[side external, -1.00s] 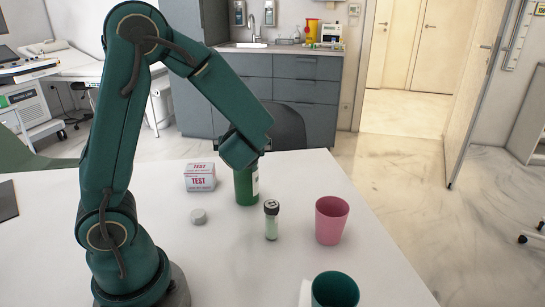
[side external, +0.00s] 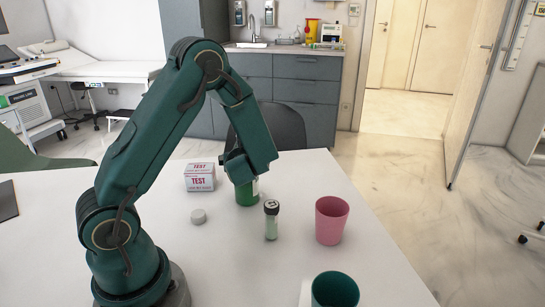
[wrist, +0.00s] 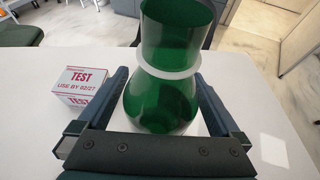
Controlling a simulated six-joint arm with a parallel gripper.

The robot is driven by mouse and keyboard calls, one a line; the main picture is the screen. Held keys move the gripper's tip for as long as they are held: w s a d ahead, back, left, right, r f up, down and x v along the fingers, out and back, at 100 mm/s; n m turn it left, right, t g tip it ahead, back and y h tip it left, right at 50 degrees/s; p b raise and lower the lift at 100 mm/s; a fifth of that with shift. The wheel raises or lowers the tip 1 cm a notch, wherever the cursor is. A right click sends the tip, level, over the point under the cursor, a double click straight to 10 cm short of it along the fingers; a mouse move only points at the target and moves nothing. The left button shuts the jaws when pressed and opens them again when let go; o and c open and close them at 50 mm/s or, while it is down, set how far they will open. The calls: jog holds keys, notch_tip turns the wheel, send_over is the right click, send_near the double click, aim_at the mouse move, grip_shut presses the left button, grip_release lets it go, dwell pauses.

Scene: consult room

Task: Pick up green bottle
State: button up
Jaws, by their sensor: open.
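The green bottle (side external: 247,194) stands upright on the white table in the side view, its upper part hidden behind my gripper (side external: 240,176). In the wrist view the green bottle (wrist: 160,98) has a wide body, a pale ring and a broad green top. My gripper (wrist: 160,105) is open there, with one finger on each side of the bottle. I cannot tell whether either finger touches it.
White TEST boxes (side external: 200,178) stand left of the bottle. A white cap (side external: 198,216), a small dark-capped vial (side external: 271,222), a pink cup (side external: 331,220) and a teal cup (side external: 335,290) stand nearer.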

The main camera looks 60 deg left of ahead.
jog(key=c, duration=1.5)
jog(key=shift+r, duration=0.2)
jog(key=shift+s+a+r, duration=0.8)
jog(key=shift+s+r, duration=0.95)
jog(key=shift+s+a+r, duration=0.8)
jog(key=shift+s+r, duration=0.95)
jog(key=shift+r, duration=0.05)
jog(key=shift+s+a+r, duration=0.8)
jog(key=shift+s+r, duration=0.95)
